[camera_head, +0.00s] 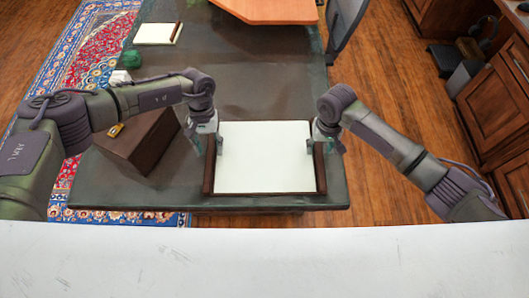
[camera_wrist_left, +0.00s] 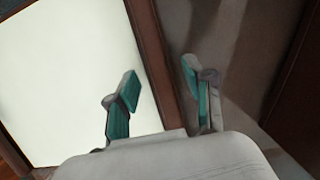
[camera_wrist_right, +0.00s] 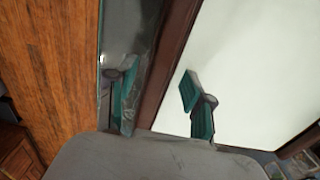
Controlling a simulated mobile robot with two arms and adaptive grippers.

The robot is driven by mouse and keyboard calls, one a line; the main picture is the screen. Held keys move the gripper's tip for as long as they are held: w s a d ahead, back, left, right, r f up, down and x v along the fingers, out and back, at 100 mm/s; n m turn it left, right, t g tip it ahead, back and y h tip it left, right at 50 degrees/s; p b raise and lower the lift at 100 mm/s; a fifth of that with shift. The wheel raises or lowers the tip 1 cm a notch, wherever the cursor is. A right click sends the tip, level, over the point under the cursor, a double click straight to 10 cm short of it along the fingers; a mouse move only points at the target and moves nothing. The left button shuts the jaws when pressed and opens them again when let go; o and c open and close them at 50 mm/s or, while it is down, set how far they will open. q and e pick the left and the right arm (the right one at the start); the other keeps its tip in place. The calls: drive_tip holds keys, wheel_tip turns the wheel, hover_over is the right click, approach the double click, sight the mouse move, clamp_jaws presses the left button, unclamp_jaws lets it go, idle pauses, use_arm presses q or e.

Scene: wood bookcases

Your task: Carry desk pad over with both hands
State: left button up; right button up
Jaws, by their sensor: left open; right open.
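The desk pad (camera_head: 265,160) is a white sheet with dark brown side strips, lying flat near the front edge of the dark table. My left gripper (camera_head: 205,145) is at its left strip, with its fingers apart on either side of that strip; this also shows in the left wrist view (camera_wrist_left: 160,95). My right gripper (camera_head: 327,140) is at the right strip, fingers apart on either side of it, as the right wrist view shows (camera_wrist_right: 157,98). Both grippers are open. I cannot tell whether any finger touches the pad.
A brown box (camera_head: 140,140) stands on the table (camera_head: 240,90) close left of the pad. A small notepad (camera_head: 158,33), a green ball-like object (camera_head: 131,59) and an orange-brown board (camera_head: 268,8) are farther back. A chair (camera_head: 345,22) stands at the back right. Wooden cabinets (camera_head: 490,105) are at the right.

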use_arm(q)
drive_tip(key=shift+s+f, duration=0.15)
drive_tip(key=shift+f, duration=0.3)
use_arm(e)
drive_tip(key=shift+f, duration=0.45)
use_arm(q)
clamp_jaws()
use_arm(e)
clamp_jaws()
